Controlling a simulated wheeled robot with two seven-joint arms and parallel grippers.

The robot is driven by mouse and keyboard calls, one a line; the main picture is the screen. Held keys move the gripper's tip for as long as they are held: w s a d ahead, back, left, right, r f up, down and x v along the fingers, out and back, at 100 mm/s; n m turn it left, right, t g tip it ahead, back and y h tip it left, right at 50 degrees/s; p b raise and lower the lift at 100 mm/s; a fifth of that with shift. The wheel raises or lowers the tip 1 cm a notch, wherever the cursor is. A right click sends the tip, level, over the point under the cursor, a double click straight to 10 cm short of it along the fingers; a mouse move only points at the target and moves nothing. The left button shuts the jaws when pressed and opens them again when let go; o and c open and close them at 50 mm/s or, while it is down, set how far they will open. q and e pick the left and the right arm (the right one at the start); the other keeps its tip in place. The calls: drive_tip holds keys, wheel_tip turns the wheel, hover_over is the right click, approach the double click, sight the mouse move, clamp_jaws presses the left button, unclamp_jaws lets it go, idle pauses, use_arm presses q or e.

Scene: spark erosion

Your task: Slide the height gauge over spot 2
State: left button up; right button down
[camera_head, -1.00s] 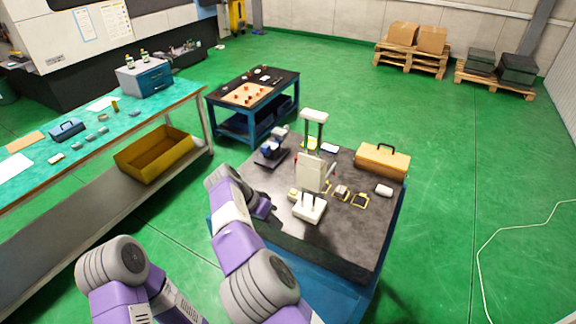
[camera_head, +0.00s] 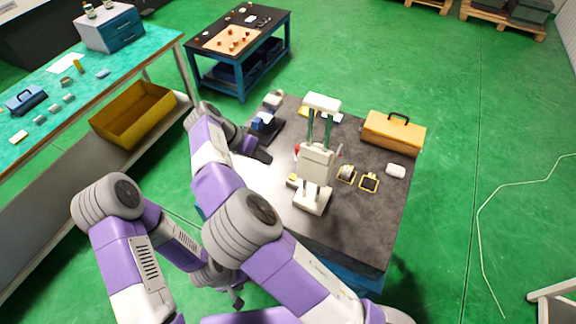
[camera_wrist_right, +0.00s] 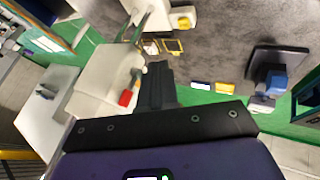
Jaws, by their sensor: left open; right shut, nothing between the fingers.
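The height gauge (camera_head: 317,162), white with two green columns and a pale top, stands upright on the dark table. Yellow-framed spots lie to its right, one (camera_head: 346,173) close beside its body and one (camera_head: 369,183) further right. No number is readable. A bit of yellow also shows at the gauge's left. My right gripper (camera_head: 264,157) is shut and empty, left of the gauge, apart from it. In the right wrist view its fingers (camera_wrist_right: 157,82) are together, beside the gauge's white body (camera_wrist_right: 105,72) and red knob. My left gripper (camera_head: 236,298) is open, low in front of the table.
A blue-grey device (camera_head: 266,122) stands at the table's back left. An orange toolbox (camera_head: 393,132) and a small white item (camera_head: 395,170) are at the right. Bare table top (camera_head: 350,225) lies in front of the spots. A workbench (camera_head: 60,95) stands at the left.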

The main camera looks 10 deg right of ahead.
drive_tip(key=s+d+f, duration=0.1)
drive_tip(key=d+f, duration=0.3)
drive_tip(key=d, duration=0.3)
drive_tip(key=shift+s+f+p, duration=0.2)
drive_tip(key=shift+f+p, duration=0.15)
drive_tip(key=shift+f, duration=0.05)
